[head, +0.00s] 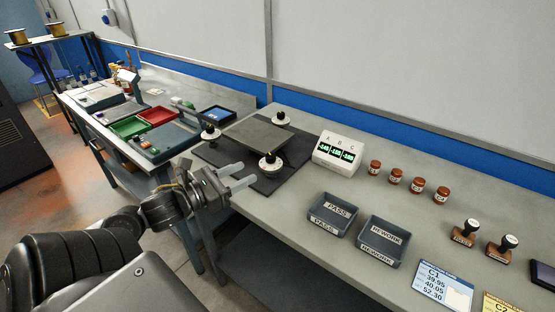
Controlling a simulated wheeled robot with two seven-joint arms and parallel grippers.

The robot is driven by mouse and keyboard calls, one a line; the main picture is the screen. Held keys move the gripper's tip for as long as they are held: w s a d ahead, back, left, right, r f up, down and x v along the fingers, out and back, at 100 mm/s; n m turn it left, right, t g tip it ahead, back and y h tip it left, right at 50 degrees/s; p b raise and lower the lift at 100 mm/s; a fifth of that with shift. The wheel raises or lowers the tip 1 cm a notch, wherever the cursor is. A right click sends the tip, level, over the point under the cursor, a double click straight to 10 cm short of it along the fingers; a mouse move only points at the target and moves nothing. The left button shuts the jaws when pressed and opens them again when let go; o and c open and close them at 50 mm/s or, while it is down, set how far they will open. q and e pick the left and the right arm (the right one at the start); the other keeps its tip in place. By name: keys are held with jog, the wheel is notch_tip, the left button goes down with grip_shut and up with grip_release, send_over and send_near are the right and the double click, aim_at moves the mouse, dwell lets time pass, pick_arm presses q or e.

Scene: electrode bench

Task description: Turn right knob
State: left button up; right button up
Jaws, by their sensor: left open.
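A dark square plate (258,136) sits on a black base mat (228,160) on the bench. Three white-rimmed black knobs surround it: a left knob (211,134), a back knob (280,119) and a front knob (270,165) nearest me. I cannot tell for certain which one the task calls right. My left gripper (243,175) is open and empty, its pale fingers pointing at the front knob from the left, apart from it. A white readout (337,153) marked A, B, C shows green digits too small to read surely. My right gripper is out of view.
Grey PASS bin (326,226) and REWORK bin (364,253) stand in front of the readout. Several brown jars (396,176), two stamps (465,233) and cards (443,287) lie to the right. A second bench with green (128,127) and red trays is at left.

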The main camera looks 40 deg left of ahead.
aim_at(266, 160)
pick_arm(q)
jog(key=shift+w+a, duration=0.2)
jog(key=shift+w, duration=0.1)
jog(key=shift+w+a+p, duration=0.1)
jog(key=shift+w+p, duration=0.25)
jog(key=shift+w, duration=0.85)
jog(key=x, duration=0.3)
jog(key=shift+s+d+r, duration=0.1)
jog(key=shift+d+r, duration=0.1)
jog(key=shift+d, duration=0.05)
jog(key=p+x, duration=0.1)
jog(key=x, duration=0.2)
jog(key=shift+w+f, duration=0.2)
jog(key=shift+w, duration=0.25)
jog(key=shift+w+d, duration=0.1)
jog(key=shift+w, duration=0.2)
jog(key=c, duration=1)
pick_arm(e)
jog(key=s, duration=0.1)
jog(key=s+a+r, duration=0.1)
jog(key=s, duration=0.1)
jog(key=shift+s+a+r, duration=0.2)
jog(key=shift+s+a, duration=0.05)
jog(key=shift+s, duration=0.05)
